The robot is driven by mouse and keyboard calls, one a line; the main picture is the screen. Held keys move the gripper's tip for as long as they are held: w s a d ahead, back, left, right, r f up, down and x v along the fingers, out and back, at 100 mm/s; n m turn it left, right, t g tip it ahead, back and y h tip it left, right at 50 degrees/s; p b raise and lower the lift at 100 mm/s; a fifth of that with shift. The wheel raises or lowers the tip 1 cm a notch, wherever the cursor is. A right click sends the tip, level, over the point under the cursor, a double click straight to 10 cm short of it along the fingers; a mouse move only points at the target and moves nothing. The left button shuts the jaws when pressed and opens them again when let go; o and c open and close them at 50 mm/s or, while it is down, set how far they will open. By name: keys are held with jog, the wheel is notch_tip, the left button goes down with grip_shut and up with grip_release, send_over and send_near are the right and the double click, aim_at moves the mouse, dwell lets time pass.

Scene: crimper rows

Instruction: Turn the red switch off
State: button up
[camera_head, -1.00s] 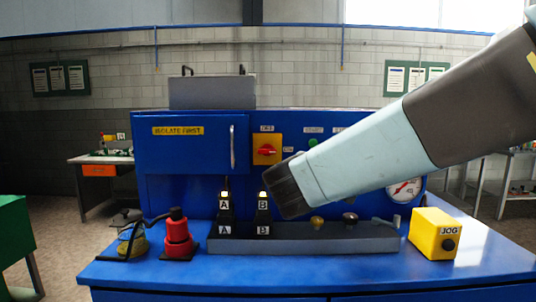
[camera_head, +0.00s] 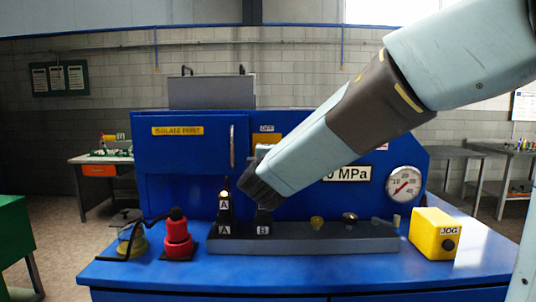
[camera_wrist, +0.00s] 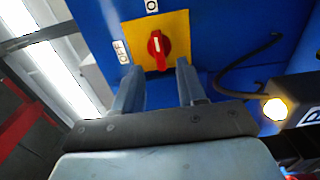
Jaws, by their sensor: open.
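The red switch (camera_wrist: 158,48) is a rotary handle on a yellow plate (camera_wrist: 177,25). In the wrist view it lies lengthwise, its pale mark toward the label (camera_wrist: 151,5) at the top edge; the OFF label (camera_wrist: 122,52) is at its left. My gripper (camera_wrist: 160,80) is open, its two fingers below and to either side of the handle, with no contact visible. In the head view my gripper (camera_head: 263,151) is in front of the plate (camera_head: 267,138) and hides the switch; the OFF label (camera_head: 267,128) shows above.
Blocks marked A (camera_head: 225,210) and B (camera_head: 263,224) stand on a grey bar (camera_head: 330,240) under the gripper. A lit lamp (camera_wrist: 275,109) and black cable show in the wrist view.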

jog(key=w, duration=0.6)
jog(key=shift+d, duration=0.1)
jog(key=shift+c, duration=0.2)
